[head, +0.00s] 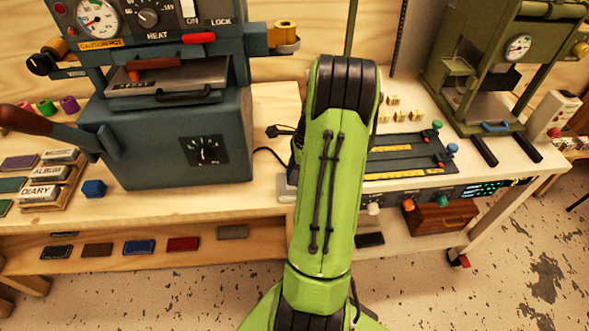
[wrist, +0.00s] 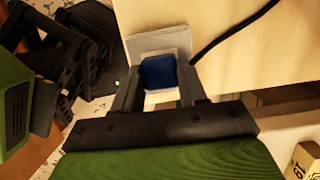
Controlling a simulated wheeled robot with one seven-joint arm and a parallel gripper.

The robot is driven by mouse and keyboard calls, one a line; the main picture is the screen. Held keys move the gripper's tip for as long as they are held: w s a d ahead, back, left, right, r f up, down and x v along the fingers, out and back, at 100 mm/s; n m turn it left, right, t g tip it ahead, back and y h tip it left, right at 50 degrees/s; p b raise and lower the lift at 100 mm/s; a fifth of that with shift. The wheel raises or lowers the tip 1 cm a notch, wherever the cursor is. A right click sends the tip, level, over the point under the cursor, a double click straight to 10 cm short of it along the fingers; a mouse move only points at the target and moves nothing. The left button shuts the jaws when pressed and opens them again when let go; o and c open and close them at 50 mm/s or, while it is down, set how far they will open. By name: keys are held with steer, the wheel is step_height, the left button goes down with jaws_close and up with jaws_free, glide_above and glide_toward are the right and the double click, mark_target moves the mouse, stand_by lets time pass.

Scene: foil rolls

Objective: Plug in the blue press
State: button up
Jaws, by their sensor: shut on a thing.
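The blue-grey press (head: 185,130) stands on the left of the bench, with a gauge and a heat dial. The cable runs behind my arm; a black cable (wrist: 232,38) also crosses the pale surface in the wrist view. My gripper (wrist: 159,82) is shut on a small blue square piece (wrist: 158,72), in front of a pale grey plate (wrist: 145,44). Whether this piece is a cover or something else is unclear. In the head view my arm hides the gripper.
A green press (head: 490,70) stands at the back right. A dark panel with yellow strips (head: 410,160) lies right of my arm. Labelled blocks (head: 50,180) and a blue hexagonal piece (head: 94,188) sit at the left. The front bench strip (head: 200,205) is clear.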

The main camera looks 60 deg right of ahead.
steer(key=shift+f+b, duration=0.3)
steer(key=shift+f, duration=0.3)
steer(key=o, duration=1.1)
steer(key=p+v, duration=0.6)
steer(key=v, duration=0.9)
steer(key=shift+s+d+r, duration=0.1)
steer(key=shift+s+r, duration=0.1)
steer(key=shift+r, duration=0.15)
steer(key=w+a+r+n+h+p, duration=0.1)
steer(key=w+a+r+n, duration=0.2)
steer(key=a+r+n, duration=0.55)
steer(key=w+a+r+n+h+p, duration=0.15)
steer(key=a+r+n, duration=0.3)
steer(key=a, duration=0.75)
steer(key=s+a+r+n+t, duration=0.1)
steer(key=s+a+n, duration=0.2)
steer(key=a+n, duration=0.1)
steer(key=s+a+r+n+t+p, duration=0.1)
steer(key=s+a+n, duration=0.2)
steer(key=a+n, duration=0.2)
steer(key=s+a+n+t+p, duration=0.1)
steer(key=s+a+n, duration=0.2)
steer(key=a+n, duration=0.1)
steer(key=shift+s+a+r+n+y, duration=0.15)
steer(key=shift+s+r+n+y, duration=0.2)
steer(key=shift+n, duration=0.55)
